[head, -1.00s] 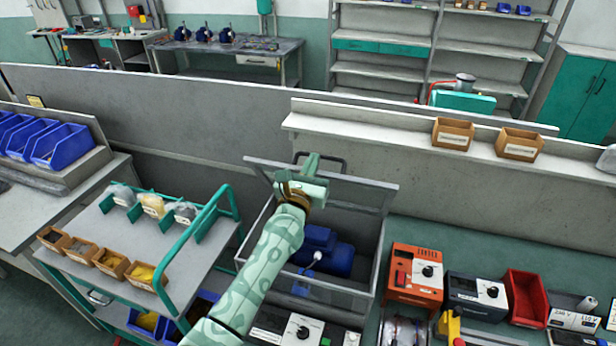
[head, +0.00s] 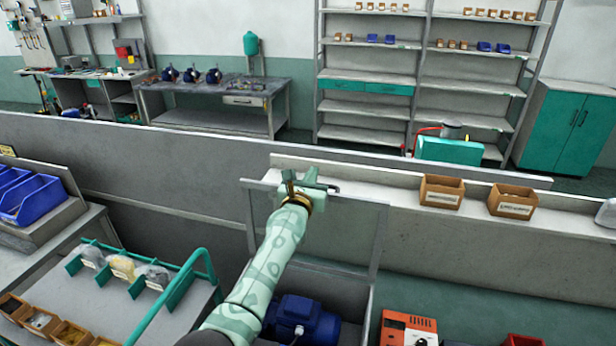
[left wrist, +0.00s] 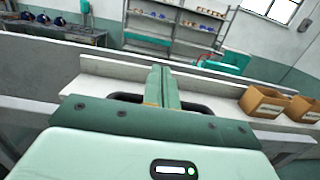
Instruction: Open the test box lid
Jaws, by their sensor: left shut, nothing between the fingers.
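The test box lid (head: 379,245), a clear panel in a grey frame, stands raised and steep at the back of the test box (head: 367,305). A blue motor-like unit (head: 308,318) sits inside the box. My left gripper (head: 312,180) is at the lid's top edge, by the dark handle (head: 332,187). In the left wrist view, the handle (left wrist: 197,107) shows on both sides of my shut fingers (left wrist: 161,85). The fingers hide its middle, and no grip on it shows. My right gripper is not in view.
A shelf ledge (head: 400,205) with two cardboard bins (head: 441,192) (head: 511,201) runs behind the lid, close to my gripper. A trolley with a green rail (head: 190,270) stands left of my arm. An orange device (head: 407,328) is right of the box.

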